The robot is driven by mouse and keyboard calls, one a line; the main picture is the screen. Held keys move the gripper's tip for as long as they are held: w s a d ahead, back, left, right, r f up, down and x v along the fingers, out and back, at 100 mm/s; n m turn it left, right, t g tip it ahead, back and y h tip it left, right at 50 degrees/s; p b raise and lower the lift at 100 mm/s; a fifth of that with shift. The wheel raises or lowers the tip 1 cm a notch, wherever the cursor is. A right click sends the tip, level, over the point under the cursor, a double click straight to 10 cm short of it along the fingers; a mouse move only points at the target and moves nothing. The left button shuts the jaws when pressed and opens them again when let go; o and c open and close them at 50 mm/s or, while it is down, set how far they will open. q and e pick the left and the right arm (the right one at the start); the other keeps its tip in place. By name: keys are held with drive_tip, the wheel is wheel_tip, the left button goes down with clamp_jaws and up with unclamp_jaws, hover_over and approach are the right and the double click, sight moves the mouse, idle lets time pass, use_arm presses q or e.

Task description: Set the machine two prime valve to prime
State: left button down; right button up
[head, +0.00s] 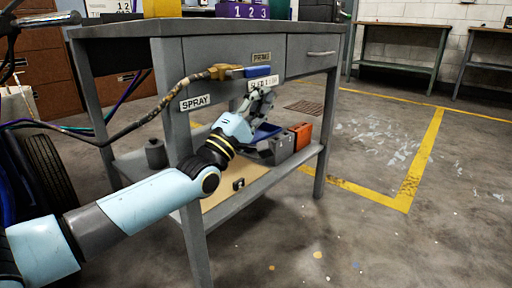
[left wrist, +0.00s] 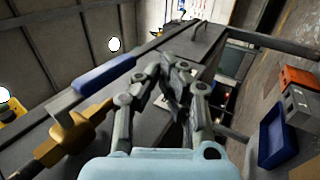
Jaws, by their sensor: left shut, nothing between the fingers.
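The valve has a brass body (head: 221,72) on the front of a grey bench, with a hose running into it from the left. Its blue handle (head: 258,71) points right, roughly level, just below the PRIME label (head: 261,57). The SPRAY label (head: 195,102) is lower left. My left gripper (head: 264,97) is shut and empty, just below the handle and in front of a partly hidden white label (head: 265,84). In the left wrist view, the blue handle (left wrist: 105,73) and brass body (left wrist: 74,132) lie left of the shut fingers (left wrist: 178,82), apart from them. My right gripper is out of view.
The bench (head: 300,60) has a drawer handle at right and a lower shelf. An orange box (head: 301,136), a grey box (head: 281,148) and a blue bin (left wrist: 277,138) sit on that shelf, below the gripper. Open floor lies to the right.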

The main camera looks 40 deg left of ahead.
use_arm(q)
wheel_tip(320, 180, down, 12)
drive_tip(key=b, duration=0.1)
drive_tip(key=shift+s+r, duration=0.15)
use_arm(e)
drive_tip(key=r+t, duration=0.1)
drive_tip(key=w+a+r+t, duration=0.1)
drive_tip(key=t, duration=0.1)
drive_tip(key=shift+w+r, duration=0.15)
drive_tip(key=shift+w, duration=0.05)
